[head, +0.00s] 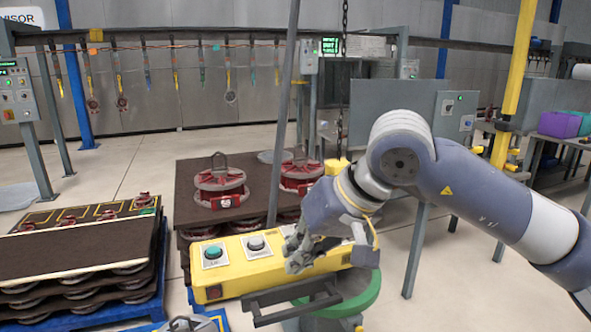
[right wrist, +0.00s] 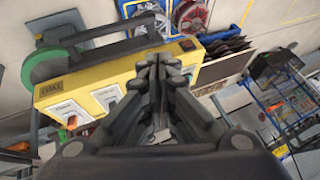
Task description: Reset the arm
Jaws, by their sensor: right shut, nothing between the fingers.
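My right arm comes in from the right in the head view. Its gripper (head: 297,250) is bent down in front of a yellow control box (head: 232,284) and covers part of its top. In the right wrist view the fingers (right wrist: 158,64) are closed together with nothing between them, and the yellow box (right wrist: 85,92) lies beyond and to the left. Whether the fingers touch the box cannot be told. A green button (head: 212,252) and a pale button (head: 255,243) show on the box. My left gripper is not in view.
Red round parts (head: 220,183) stand on a brown stack behind the box. Layered brown trays (head: 85,262) sit on a blue pallet at left. A green round base (head: 352,306) is below my right arm. Hooks hang from a rail behind. Open floor (head: 160,155) lies at back left.

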